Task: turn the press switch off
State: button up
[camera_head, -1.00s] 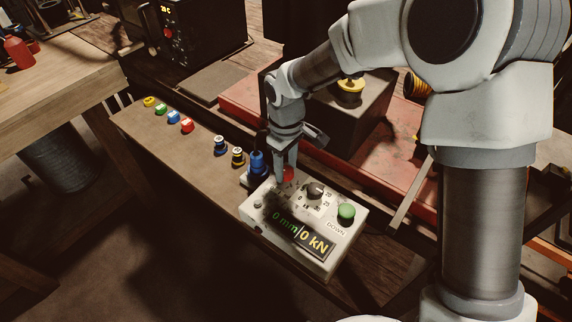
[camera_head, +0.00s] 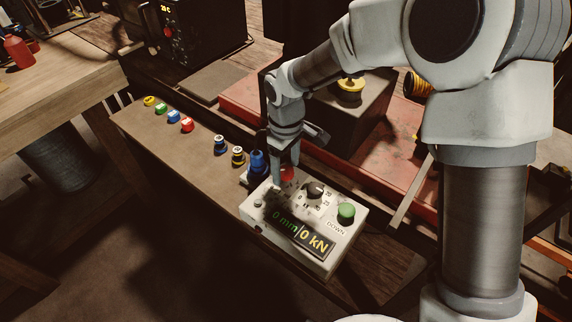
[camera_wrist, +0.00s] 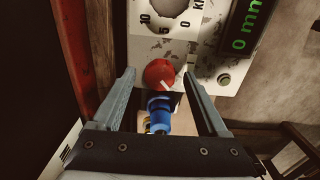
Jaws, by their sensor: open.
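The press control box (camera_head: 330,259) is pale and worn, with a lit display (camera_head: 303,234) reading 0 mm and 0 kN. Its red rotary switch (camera_head: 288,174) has a white pointer mark, seen clearly in the wrist view (camera_wrist: 160,74). My gripper (camera_head: 286,178) points down over the switch. In the wrist view my gripper (camera_wrist: 160,73) is open, with one finger on each side of the red knob and a visible gap to each. The head view partly hides the knob behind the fingers.
A black dial (camera_head: 314,190) and a green DOWN button (camera_head: 346,211) sit on the same box. A blue fitting (camera_head: 257,163) stands right behind it. Several coloured pieces, including a red one (camera_head: 187,125), line the bench to the left.

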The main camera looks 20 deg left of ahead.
aim_at(287, 170)
notch_tip(287, 170, up, 18)
jog(key=shift+f+p, duration=0.25)
jog(key=shift+p, duration=0.15)
dwell(0.5)
jog(key=s+d+r+m+t, duration=0.1)
jog(key=s+d+r+m, duration=0.15)
jog(key=d, duration=0.55)
jog(key=s+d+r+m+t, duration=0.2)
jog(key=d+m, duration=0.2)
jog(key=d, duration=0.5)
jog(key=s+d+r+m+t, duration=0.1)
jog(key=s+d+r+m, duration=0.25)
jog(key=d, duration=0.45)
jog(key=s+d+f+m+t, duration=0.1)
jog(key=s+d+f+m, duration=0.1)
jog(key=s+d+m, duration=0.3)
jog(key=shift+s+d+f+t, duration=0.35)
jog(key=shift+s+d, duration=0.1)
jog(key=shift+d, duration=0.6)
